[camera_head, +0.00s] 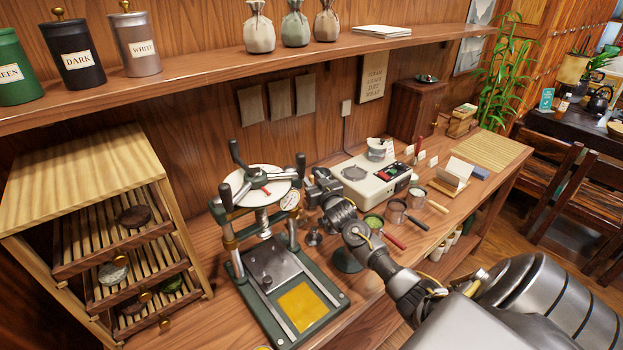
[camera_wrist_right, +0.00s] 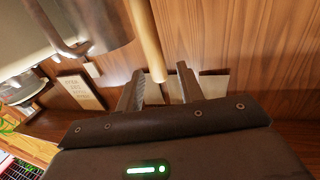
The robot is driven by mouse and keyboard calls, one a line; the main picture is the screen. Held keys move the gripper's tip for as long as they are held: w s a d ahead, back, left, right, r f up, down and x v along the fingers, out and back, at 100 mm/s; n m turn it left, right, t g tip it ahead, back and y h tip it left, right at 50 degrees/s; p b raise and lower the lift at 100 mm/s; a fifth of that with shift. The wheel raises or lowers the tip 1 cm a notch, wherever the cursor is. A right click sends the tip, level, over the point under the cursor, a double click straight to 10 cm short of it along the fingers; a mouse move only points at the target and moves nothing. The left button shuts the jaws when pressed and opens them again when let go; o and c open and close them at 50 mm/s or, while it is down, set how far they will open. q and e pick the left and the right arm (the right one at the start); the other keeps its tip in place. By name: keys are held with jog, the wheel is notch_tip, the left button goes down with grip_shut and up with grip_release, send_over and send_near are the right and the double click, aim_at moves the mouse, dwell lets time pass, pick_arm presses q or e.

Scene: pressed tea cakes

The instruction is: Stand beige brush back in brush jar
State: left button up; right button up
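My right gripper (camera_head: 314,186) is beside the tea press's right side in the head view, small and partly lost against the press. In the right wrist view its two fingers (camera_wrist_right: 161,76) stand apart. A beige rod (camera_wrist_right: 147,38), apparently the beige brush's handle, comes down from the top edge to between the fingertips. It is close to the left finger, with a gap before the right finger. The brush's other end is out of frame, and I cannot make the brush out in the head view. I cannot identify the brush jar for certain. My left gripper is not in view.
The green tea press (camera_head: 285,312) stands left of my right arm. A beige scale (camera_head: 365,178) is behind it. Small cups with handles, including one with green powder (camera_head: 374,221), stand close to the arm. A slatted drying rack (camera_head: 80,170) is at left; a long shelf (camera_head: 200,77) runs above.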

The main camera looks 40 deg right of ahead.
jog(key=b+v, duration=0.1)
jog(key=v, duration=0.5)
jog(key=shift+s+r, duration=0.1)
jog(key=shift+r, duration=0.05)
dwell(0.3)
